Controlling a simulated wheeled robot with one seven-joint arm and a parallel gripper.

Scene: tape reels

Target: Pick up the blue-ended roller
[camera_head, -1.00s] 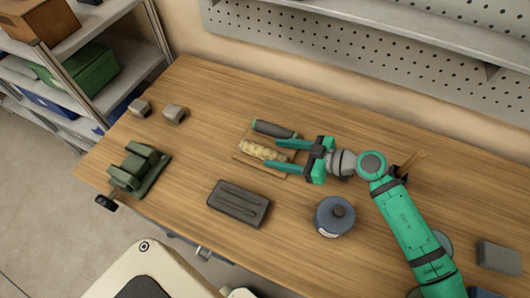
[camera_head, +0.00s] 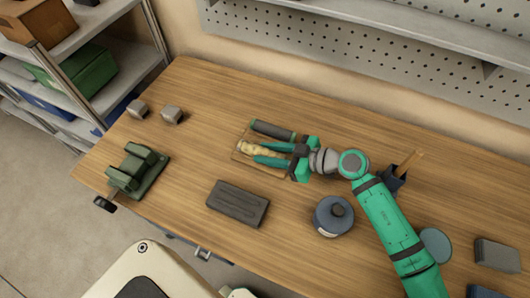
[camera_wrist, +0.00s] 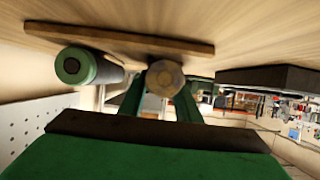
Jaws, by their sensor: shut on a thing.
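My gripper (camera_head: 260,154) has its two green fingers on either side of a tan roller (camera_head: 247,149) and is shut on it. In the wrist view this roller shows a tan, faceted end (camera_wrist: 165,77) between the fingers. A dark grey-green roller (camera_head: 270,129) lies beside it, towards the wall, outside the fingers. In the wrist view its end is green (camera_wrist: 72,66). Both rollers are at a thin wooden board (camera_head: 240,157) on the table. I cannot tell whether the tan roller still touches the board. No blue end shows on either roller.
A dark grey block (camera_head: 238,203) and a round blue-grey canister (camera_head: 333,217) stand on the near side. A green stand (camera_head: 138,172) and two small grey blocks (camera_head: 172,115) are at the left. A cup (camera_head: 392,181) stands behind my arm. The table between is clear.

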